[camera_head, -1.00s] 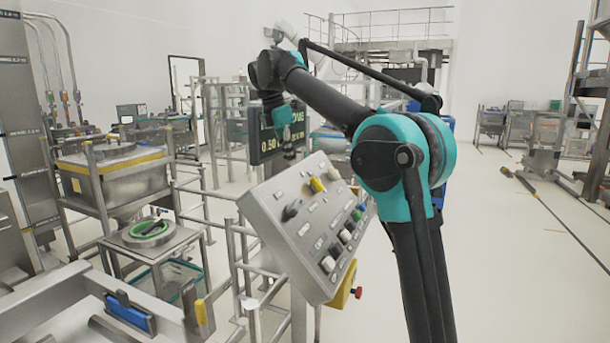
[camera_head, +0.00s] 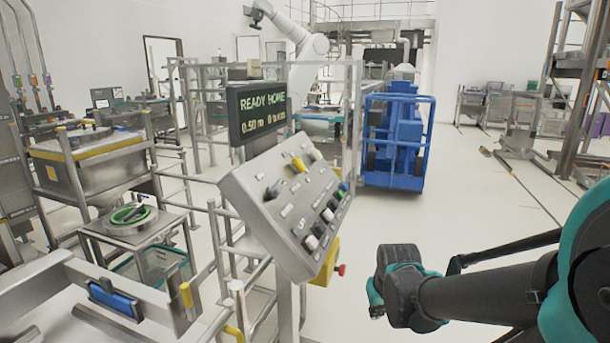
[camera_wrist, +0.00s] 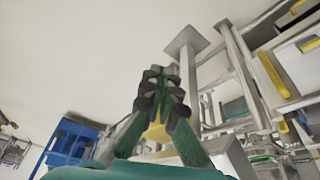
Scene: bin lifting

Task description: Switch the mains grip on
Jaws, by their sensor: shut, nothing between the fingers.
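The tilted grey control panel (camera_head: 262,222) stands on a post in the middle of the head view. It carries a dark grip (camera_head: 272,191), a yellow grip (camera_head: 298,165) and a pale grip (camera_head: 315,154) along its upper part, with several dark, white, green and blue controls lower right. The labels are too small to read, so I cannot tell which is the mains grip. My gripper (camera_wrist: 161,88) shows in the wrist view with its fingers together and empty. In the head view my wrist is low, right of the panel and apart from it; the fingertips are not clear there.
A display (camera_head: 258,116) behind the panel reads "READY HOME" and "0.50 m". A yellow box (camera_head: 325,262) with a red button (camera_head: 341,270) sits below the panel. Railings and a hopper (camera_head: 88,160) stand left, a blue machine (camera_head: 398,140) behind. Floor right of the panel is open.

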